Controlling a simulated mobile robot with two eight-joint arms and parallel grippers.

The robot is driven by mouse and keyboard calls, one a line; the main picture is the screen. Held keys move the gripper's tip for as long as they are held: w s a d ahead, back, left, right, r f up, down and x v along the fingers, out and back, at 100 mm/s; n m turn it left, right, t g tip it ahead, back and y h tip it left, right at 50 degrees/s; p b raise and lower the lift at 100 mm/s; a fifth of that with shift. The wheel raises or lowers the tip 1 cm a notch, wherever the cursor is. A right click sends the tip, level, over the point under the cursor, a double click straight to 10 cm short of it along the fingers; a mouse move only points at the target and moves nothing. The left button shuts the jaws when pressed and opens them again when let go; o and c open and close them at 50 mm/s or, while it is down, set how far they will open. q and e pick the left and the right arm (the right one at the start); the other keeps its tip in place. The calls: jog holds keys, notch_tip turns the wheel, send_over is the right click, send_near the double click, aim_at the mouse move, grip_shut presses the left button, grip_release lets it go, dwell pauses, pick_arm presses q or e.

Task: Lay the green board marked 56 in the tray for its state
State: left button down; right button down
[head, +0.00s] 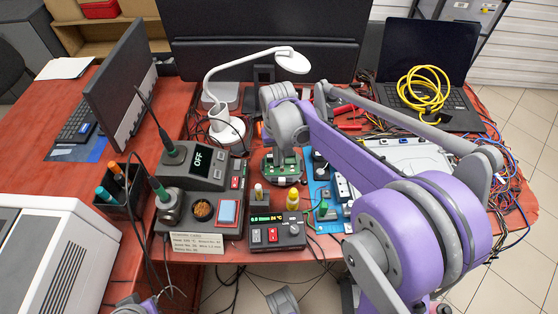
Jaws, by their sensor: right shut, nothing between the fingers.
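A green board (271,169) sits in a dark holder in the middle of the red table. Its marking is too small to read, and part of it is hidden by my right gripper. My right gripper (284,156) points down directly over the board, at or close to its surface. Its fingers are shut with nothing between them; I cannot tell whether they touch the board. My left gripper is not clearly in view. I cannot make out any tray marked for a state.
A soldering station (197,166) showing OFF stands left of the board. A blue mat (322,172) with small parts lies to the right. A white lamp (226,131) stands behind, and a laptop (428,60) with yellow cable is back right.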

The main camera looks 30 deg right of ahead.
jog(key=shift+r, duration=0.1)
